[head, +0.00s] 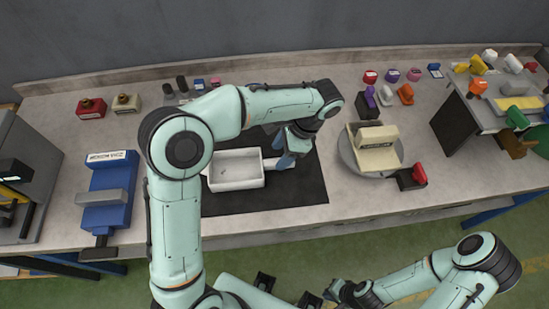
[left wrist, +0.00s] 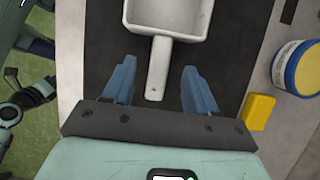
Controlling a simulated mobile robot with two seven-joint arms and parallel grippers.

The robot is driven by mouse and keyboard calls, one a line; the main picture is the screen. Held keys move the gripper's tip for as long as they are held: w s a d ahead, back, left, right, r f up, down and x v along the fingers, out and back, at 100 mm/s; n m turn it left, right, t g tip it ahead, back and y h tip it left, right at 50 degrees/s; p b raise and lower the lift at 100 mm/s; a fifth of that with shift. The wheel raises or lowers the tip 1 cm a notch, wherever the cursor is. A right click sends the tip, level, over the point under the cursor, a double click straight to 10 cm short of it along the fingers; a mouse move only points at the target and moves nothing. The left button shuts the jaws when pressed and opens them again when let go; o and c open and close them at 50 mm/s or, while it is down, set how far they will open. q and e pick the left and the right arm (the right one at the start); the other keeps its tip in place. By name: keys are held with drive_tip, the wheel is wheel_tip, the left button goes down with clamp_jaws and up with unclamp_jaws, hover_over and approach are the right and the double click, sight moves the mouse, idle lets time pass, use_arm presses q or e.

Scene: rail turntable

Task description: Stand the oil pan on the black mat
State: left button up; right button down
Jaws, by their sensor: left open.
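The oil pan is a white, open, rectangular tray (head: 236,170) with a straight handle. It lies on the black mat (head: 300,190), and its opening faces up. In the left wrist view the pan (left wrist: 172,14) is at the top, its handle pointing towards my gripper. My left gripper (head: 286,160) is over the mat at the handle end. Its blue fingers (left wrist: 159,68) are open, one on each side of the handle, with gaps on both sides. The arm hides part of the mat's back. My right gripper (head: 340,291) is low at the front, its jaws unclear.
A turntable (head: 349,160) with a beige block stands right of the mat. A blue vise-like device (head: 110,190) stands at left. Bare bench lies between mat and turntable.

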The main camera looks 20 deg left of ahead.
use_arm(q)
drive_tip(key=p+v, duration=0.1)
drive_tip(key=v, duration=0.5)
idle(0.5)
